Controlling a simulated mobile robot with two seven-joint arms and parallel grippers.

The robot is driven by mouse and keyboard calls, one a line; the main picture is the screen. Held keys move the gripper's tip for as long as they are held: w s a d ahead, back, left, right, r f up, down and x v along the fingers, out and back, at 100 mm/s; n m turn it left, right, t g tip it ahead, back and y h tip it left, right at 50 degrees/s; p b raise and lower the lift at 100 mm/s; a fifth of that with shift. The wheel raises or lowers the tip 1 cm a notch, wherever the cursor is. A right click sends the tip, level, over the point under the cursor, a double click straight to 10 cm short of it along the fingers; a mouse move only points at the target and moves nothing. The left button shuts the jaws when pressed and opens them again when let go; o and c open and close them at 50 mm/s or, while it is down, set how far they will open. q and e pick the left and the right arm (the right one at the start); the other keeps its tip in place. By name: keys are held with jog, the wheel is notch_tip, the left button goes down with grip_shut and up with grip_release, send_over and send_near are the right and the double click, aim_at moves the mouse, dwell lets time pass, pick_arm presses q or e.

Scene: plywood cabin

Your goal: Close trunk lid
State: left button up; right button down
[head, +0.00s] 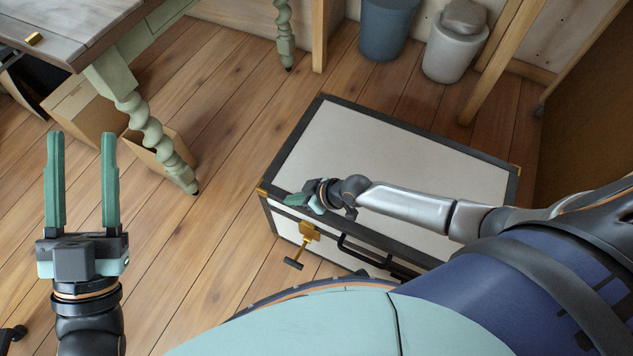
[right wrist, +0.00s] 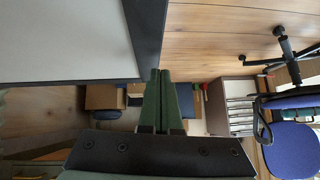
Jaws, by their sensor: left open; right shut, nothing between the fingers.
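The trunk (head: 345,243) stands on the floor, with a pale lid (head: 400,150) edged in black with brass corners. The lid lies down over the body, roughly level; I cannot tell whether its front edge is fully flush. A brass latch (head: 308,232) sticks out at the front, beside a black handle. My right gripper (head: 292,199) is shut and empty at the lid's front left edge; contact is unclear. In the right wrist view its green fingers (right wrist: 158,85) are together beside the lid's dark corner (right wrist: 148,45). My left gripper (head: 81,140) is open and empty over the floor, left of the trunk.
A table (head: 75,30) with green twisted legs stands at upper left, cardboard boxes (head: 90,108) under it. Two bins (head: 388,28) stand behind the trunk. A blue chair (right wrist: 292,150) shows in the right wrist view.

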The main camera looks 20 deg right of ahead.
jog(key=r+p, duration=0.1)
jog(key=r, duration=0.2)
jog(key=shift+w+d+p, duration=0.15)
jog(key=shift+w+p, duration=0.2)
pick_arm(q)
notch_tip(320, 180, down, 16)
jog(key=w+n+g+y+p, duration=0.1)
jog(key=w+n+g+y, duration=0.2)
jog(key=n+g+y, duration=0.25)
pick_arm(e)
jog(key=shift+v, duration=1.15)
pick_arm(q)
jog(key=s+f+g+y+p, duration=0.1)
jog(key=s+f+g, duration=0.2)
jog(key=f, duration=0.4)
jog(key=s+f+n+g+y+p, duration=0.1)
jog(key=s+f+g+p, duration=0.1)
jog(key=s+f+g, duration=0.2)
jog(key=shift+s+a+f, duration=0.25)
jog(key=shift+s+f, duration=0.25)
jog(key=shift+f, duration=1.15)
pick_arm(e)
jog(key=v, duration=0.7)
jog(key=shift+s+r, duration=0.35)
jog(key=shift+s, duration=0.05)
pick_arm(q)
jog(key=shift+g, duration=0.25)
